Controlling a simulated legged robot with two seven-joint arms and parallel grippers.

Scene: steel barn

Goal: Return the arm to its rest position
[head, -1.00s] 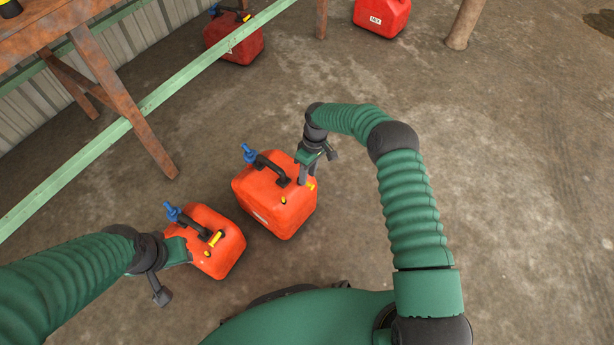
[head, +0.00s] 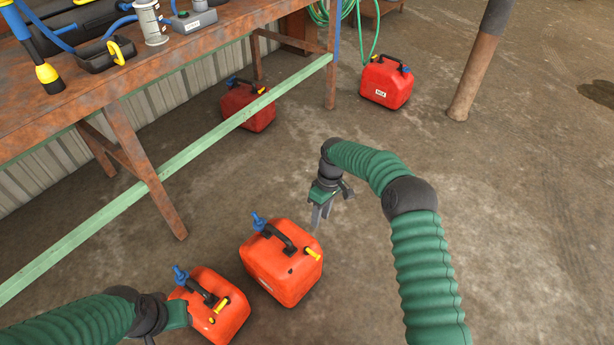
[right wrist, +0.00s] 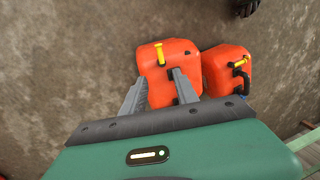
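My right gripper (head: 320,220) hangs fingers-down just beyond the larger orange jerrycan (head: 280,268), which has a black handle, blue spout and yellow cap. In the right wrist view the two grey fingers (right wrist: 160,78) are apart with nothing held, and the larger can (right wrist: 165,62) shows behind them. My left gripper (head: 178,314) is at the smaller orange jerrycan (head: 228,322). Its fingers are hidden, so I cannot tell whether it grips the can. The smaller can also shows in the right wrist view (right wrist: 218,72).
A rusty workbench (head: 150,75) with tools stands at upper left, with a pale green rail (head: 190,152) along its legs. Two red cans stand farther off, one behind the rail (head: 246,108), one labelled (head: 386,82). A post (head: 472,75) stands at upper right. Floor at right is clear.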

